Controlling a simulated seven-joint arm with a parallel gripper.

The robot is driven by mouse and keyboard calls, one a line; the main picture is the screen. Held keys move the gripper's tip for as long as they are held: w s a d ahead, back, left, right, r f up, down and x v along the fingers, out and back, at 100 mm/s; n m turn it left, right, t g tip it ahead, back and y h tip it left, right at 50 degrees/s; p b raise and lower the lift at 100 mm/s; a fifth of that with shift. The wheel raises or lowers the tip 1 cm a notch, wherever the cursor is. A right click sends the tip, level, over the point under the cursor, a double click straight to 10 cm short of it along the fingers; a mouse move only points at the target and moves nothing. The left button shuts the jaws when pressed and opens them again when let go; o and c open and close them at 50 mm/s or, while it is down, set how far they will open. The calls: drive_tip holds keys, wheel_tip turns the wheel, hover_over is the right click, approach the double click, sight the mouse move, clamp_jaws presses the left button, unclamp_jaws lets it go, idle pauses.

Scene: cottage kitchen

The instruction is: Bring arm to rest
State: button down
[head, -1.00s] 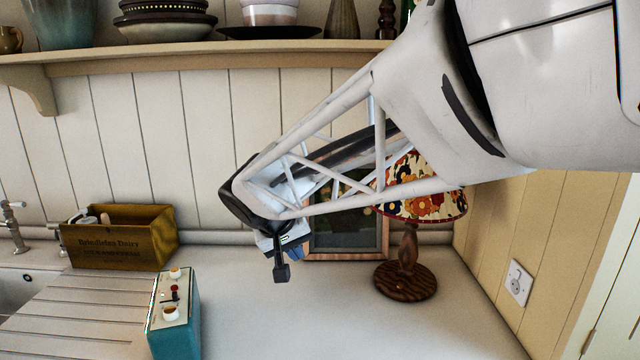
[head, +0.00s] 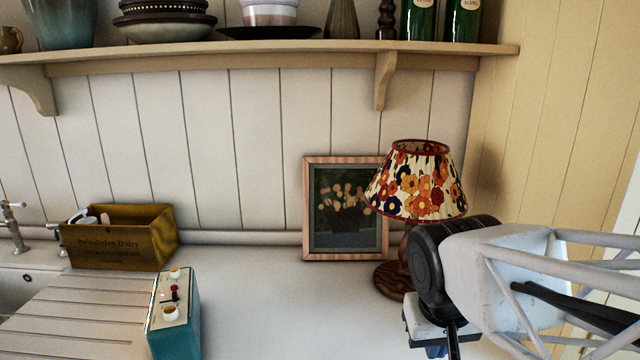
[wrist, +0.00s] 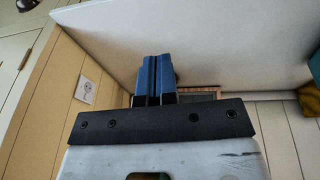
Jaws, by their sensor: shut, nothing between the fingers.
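My gripper shows in the wrist view (wrist: 154,78) with its two blue fingers shut together and nothing between them. In the head view my arm reaches in from the right edge, and the wrist is low at the right, in front of the lamp (head: 415,185). The fingers are mostly cut off by the bottom of the head view. The lamp's base is partly hidden behind my wrist.
A framed picture (head: 345,245) leans at the wall behind the worktop (head: 270,300). A teal box with knobs (head: 175,335) and a wooden crate (head: 120,245) stand left. A shelf (head: 250,55) with crockery runs above. The middle worktop is clear.

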drive_tip(key=shift+y, duration=0.3)
drive_tip(key=s, duration=0.1)
drive_tip(key=s+d+f, duration=0.1)
drive_tip(key=s, duration=0.2)
drive_tip(key=shift+s+d+f, duration=0.4)
drive_tip(key=shift+w+r+m, duration=0.1)
drive_tip(key=shift+w+m, duration=0.05)
drive_tip(key=shift+m, duration=0.15)
idle(1.3)
